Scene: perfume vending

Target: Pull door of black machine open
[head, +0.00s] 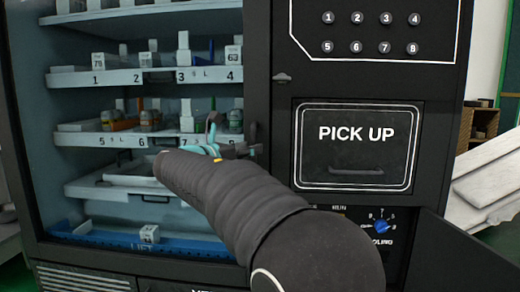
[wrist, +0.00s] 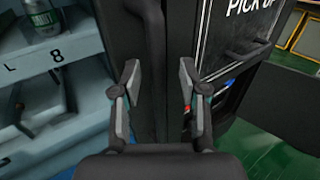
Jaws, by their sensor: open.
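The black machine (head: 455,130) fills most of the head view, with shelves behind its left front and a pick-up panel on the right. Its door frame (head: 257,60) is the black upright between them. My gripper (head: 222,142) is in front of the lower shelves, close to that upright, partly hidden by my arm. In the wrist view, my open gripper (wrist: 158,85) has one finger on each side of a dark vertical bar, which looks like the door handle (wrist: 154,40). I cannot tell whether the fingers touch it. The door's edge is largely hidden.
The PICK UP flap (head: 355,165) is right of my gripper. A low dark panel (head: 455,255) sticks out at the lower right, beside a blue knob (head: 381,226). Shelves with small goods (head: 150,118) are on the left. Green floor (wrist: 265,150) shows at the right.

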